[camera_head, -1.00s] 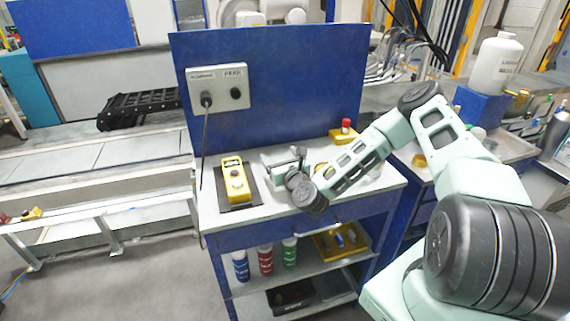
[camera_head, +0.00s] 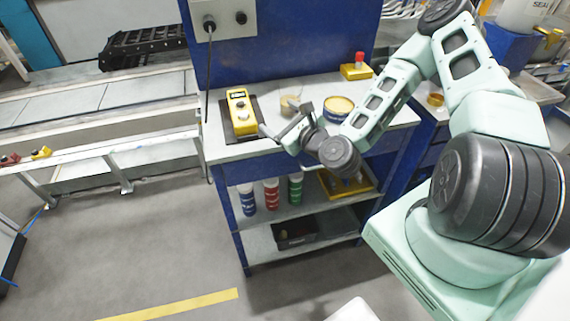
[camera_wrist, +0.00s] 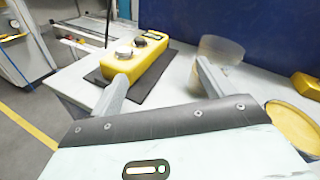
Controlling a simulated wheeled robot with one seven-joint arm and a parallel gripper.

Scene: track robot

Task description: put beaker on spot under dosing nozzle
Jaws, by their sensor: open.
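A small clear, yellowish cup, likely the beaker (camera_head: 289,104), stands upright on the light bench top. It also shows in the wrist view (camera_wrist: 218,58), partly behind my right finger. My gripper (camera_head: 282,132) is at the front edge of the bench, in front of the beaker. In the wrist view my gripper (camera_wrist: 160,84) is open, with nothing between its fingers. The left finger overlaps the yellow control box and the right finger overlaps the beaker; I cannot tell whether it touches. No dosing nozzle or spot can be made out.
The yellow control box (camera_head: 240,112) lies on a black pad left of the beaker. A round yellow-topped tub (camera_head: 338,107) stands to the right. A yellow block with a red knob (camera_head: 357,68) is farther back. A blue panel (camera_head: 290,50) closes the rear.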

